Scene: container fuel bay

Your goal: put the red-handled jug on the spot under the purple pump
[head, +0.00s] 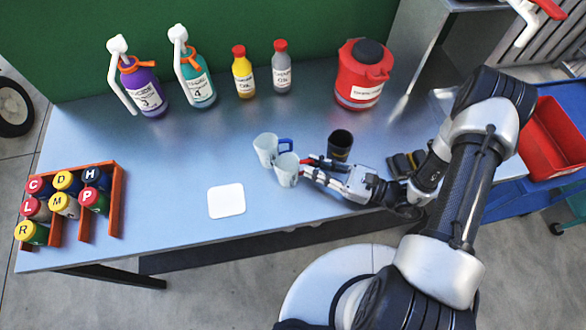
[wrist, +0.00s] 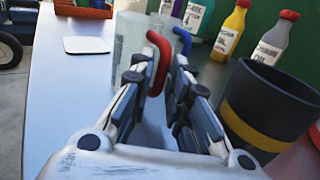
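The red-handled jug (head: 287,170) is a pale, cloudy cup standing on the bench. In the wrist view its body (wrist: 130,36) is partly hidden by my fingers. Its red handle (wrist: 160,58) lies between my fingertips. My gripper (head: 306,172) comes from the right and its fingers are narrowed on the handle. A similar jug with a blue handle (head: 265,149) stands close behind it. The purple pump bottle (head: 146,92), with a white pump head and long spout, stands at the back left. The bench spot under its spout shows no clear marking.
A white square pad (head: 227,201) lies left of the jugs. A dark cup with a yellow band (wrist: 262,108) stands close to my gripper. A teal pump bottle (head: 198,88) stands beside the purple one.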

